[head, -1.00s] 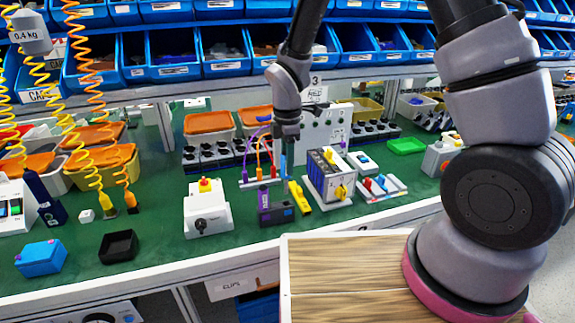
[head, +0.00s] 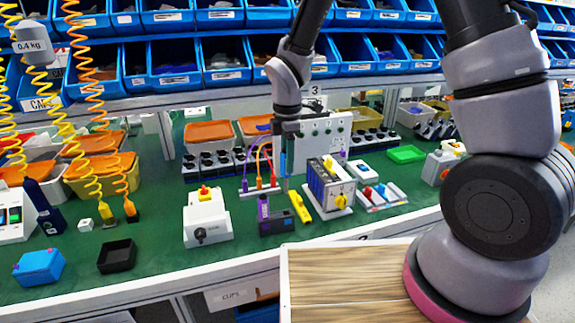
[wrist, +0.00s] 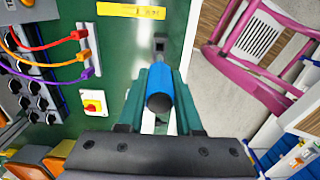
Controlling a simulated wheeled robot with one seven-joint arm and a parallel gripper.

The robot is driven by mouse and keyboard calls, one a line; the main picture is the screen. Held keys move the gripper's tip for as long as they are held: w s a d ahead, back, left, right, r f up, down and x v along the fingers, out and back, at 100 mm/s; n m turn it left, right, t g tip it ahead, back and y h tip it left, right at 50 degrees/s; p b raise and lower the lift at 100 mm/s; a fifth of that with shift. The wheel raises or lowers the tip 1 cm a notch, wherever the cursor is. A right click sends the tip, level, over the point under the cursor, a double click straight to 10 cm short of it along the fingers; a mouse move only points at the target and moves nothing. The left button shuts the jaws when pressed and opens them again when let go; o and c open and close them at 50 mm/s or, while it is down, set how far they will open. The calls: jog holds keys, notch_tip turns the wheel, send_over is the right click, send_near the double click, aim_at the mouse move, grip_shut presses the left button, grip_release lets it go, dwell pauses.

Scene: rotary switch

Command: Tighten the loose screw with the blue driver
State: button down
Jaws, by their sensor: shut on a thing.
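My gripper (wrist: 160,85) is shut on the blue driver (wrist: 172,82); its green fingers clasp the handle from both sides. In the head view my gripper (head: 286,140) is over the bench, with the blue driver (head: 283,160) hanging upright and its thin shaft pointing down. The driver is behind a dark box with a purple part (head: 275,222) and left of a grey-and-yellow unit (head: 330,190). I cannot make out the loose screw in either view, nor tell whether the driver tip touches anything.
A terminal strip with purple, orange and red leads (head: 260,191) stands close to the left of the driver. A white switch box (head: 207,218) is farther left. A yellow piece (head: 299,206) lies just in front. Blue bins (head: 222,62) line the back.

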jog(key=shift+r, duration=2.05)
